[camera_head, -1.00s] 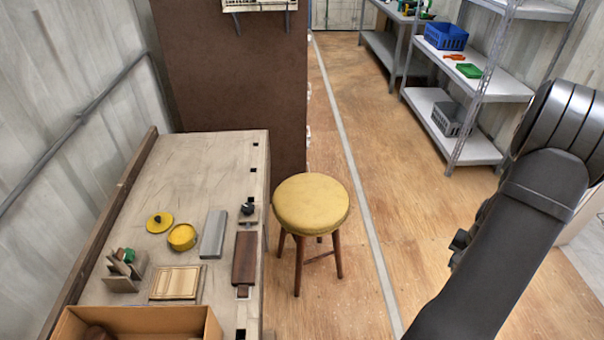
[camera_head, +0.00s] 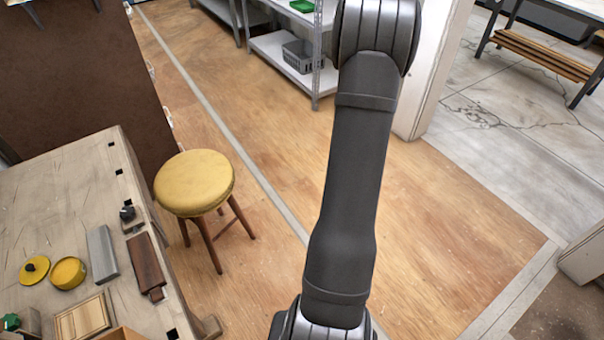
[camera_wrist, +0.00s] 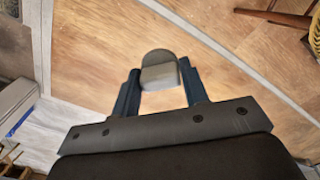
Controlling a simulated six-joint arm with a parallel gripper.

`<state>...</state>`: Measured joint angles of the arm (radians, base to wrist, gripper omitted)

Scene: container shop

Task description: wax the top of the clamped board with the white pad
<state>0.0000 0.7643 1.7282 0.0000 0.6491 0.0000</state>
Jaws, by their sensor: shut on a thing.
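A dark brown board (camera_head: 145,262) lies along the right part of the wooden workbench (camera_head: 60,200) in the head view. A small clamp piece with a dark knob (camera_head: 127,213) stands at its far end. An open yellow tin (camera_head: 68,273) sits left of the board, with its yellow lid (camera_head: 34,269) beside it. My gripper (camera_wrist: 159,74) shows only in the wrist view. Its blue fingers are shut on a pale grey-white, round-topped piece, the pad (camera_wrist: 159,66). It is over the wooden floor, away from the bench. The pad's underside is hidden.
A grey bar (camera_head: 102,254) lies between tin and board. A framed wooden panel (camera_head: 82,316) lies nearer, with a green item (camera_head: 11,321) to its left. A yellow-topped stool (camera_head: 195,182) stands close to the bench's right side. Open floor lies right of it.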

